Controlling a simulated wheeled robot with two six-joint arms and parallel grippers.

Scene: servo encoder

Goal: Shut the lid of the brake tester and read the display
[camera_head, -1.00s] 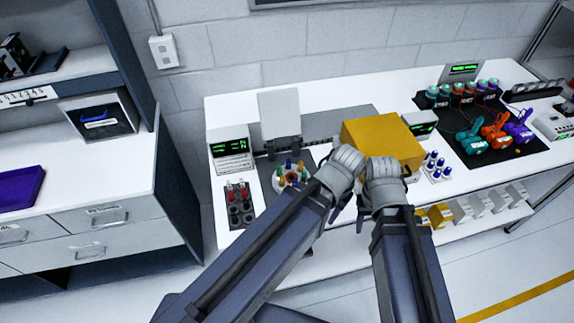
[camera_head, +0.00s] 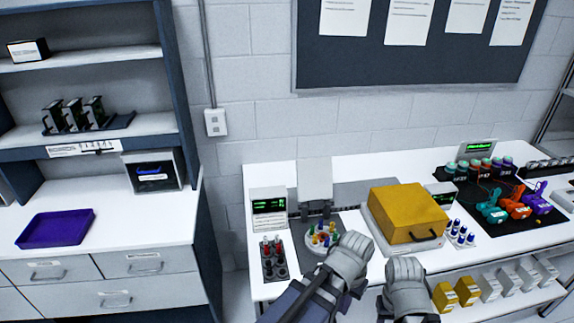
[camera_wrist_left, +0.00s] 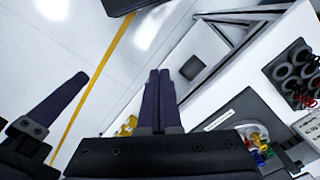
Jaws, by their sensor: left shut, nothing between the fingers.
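A yellow lid (camera_head: 408,212) with a black handle lies down on a pale base on the bench; I take this as the brake tester. A small unit with a green display (camera_head: 441,194) stands at its right, partly hidden, its text too small to read. A second device at left has a grey lid (camera_head: 314,181) standing upright.
Another green display unit (camera_head: 269,206), a dial of coloured pegs (camera_head: 323,238) and a red-and-black peg rack (camera_head: 273,258) stand at left. A blue-peg rack (camera_head: 461,234) and coloured clamps (camera_head: 516,206) are at right. A purple tray (camera_head: 56,229) lies on the left counter.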

